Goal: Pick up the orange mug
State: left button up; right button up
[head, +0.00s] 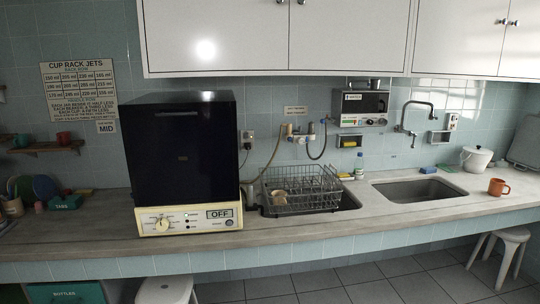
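The orange mug (496,187) stands upright on the counter at the far right in the head view. Its handle points to the right. It is to the right of the sink, close to the counter's front edge, and nothing touches it. Neither of my grippers shows in this view.
The counter (368,217) is clear along its front. A black machine (186,150) with a cream control panel stands at left centre. A wire rack (300,190) sits over one basin, beside an open sink (420,191). A white lidded pot (476,158) stands behind the mug. Stools (512,236) stand below.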

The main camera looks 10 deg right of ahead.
aim_at(496, 187)
jog(key=z, duration=1.7)
jog(key=i+j, duration=0.25)
jog(key=i, duration=0.2)
jog(key=i+j+u, duration=0.1)
jog(key=i+j, duration=0.15)
jog(key=i, duration=0.2)
jog(key=i+j, duration=0.25)
jog(key=i, duration=0.2)
jog(key=i+j+u, duration=0.1)
jog(key=i, duration=0.35)
jog(key=i+l, duration=0.15)
jog(key=i, duration=0.25)
jog(key=l+z, duration=0.05)
